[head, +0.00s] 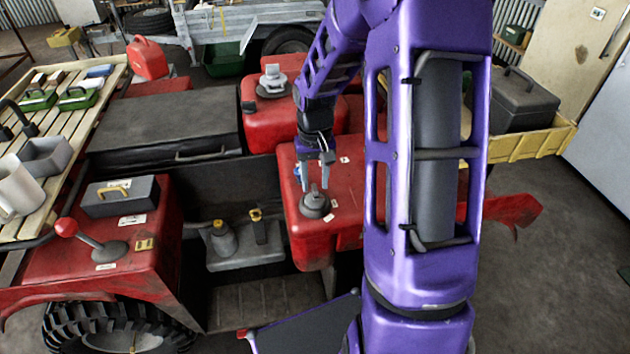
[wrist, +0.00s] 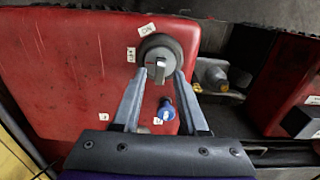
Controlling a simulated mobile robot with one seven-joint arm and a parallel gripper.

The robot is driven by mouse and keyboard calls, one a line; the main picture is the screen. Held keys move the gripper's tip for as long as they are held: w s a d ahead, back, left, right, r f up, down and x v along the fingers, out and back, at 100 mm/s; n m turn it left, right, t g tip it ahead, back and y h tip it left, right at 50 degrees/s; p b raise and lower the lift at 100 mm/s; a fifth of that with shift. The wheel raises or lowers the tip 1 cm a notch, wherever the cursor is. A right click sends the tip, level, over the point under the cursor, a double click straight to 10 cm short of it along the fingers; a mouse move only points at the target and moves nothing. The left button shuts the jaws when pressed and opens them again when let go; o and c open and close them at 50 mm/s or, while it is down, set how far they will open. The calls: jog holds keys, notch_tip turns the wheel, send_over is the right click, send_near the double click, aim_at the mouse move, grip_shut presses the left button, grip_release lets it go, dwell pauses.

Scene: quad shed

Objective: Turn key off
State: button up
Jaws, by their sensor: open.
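A round grey key switch (head: 317,210) with a raised tab sits on the red panel (head: 345,190). In the wrist view the switch (wrist: 160,44) has its tab upright in the picture. A label reading "ON" (wrist: 147,29) is just above it, and a second label (wrist: 131,54), too small to read, is to its left. My gripper (head: 315,187) is open at the switch. In the wrist view my gripper (wrist: 161,74) has one finger on each side of the tab, with gaps visible. Whether the tips touch the dial, I cannot tell.
A small blue knob (wrist: 166,110) stands close to the switch, between my fingers in the picture. A grey bottle (head: 223,238) stands in the well to the left. A red-knobbed lever (head: 90,240) and a grey toolbox (head: 120,197) are farther left.

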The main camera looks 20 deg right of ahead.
jog(key=shift+r, duration=2.95)
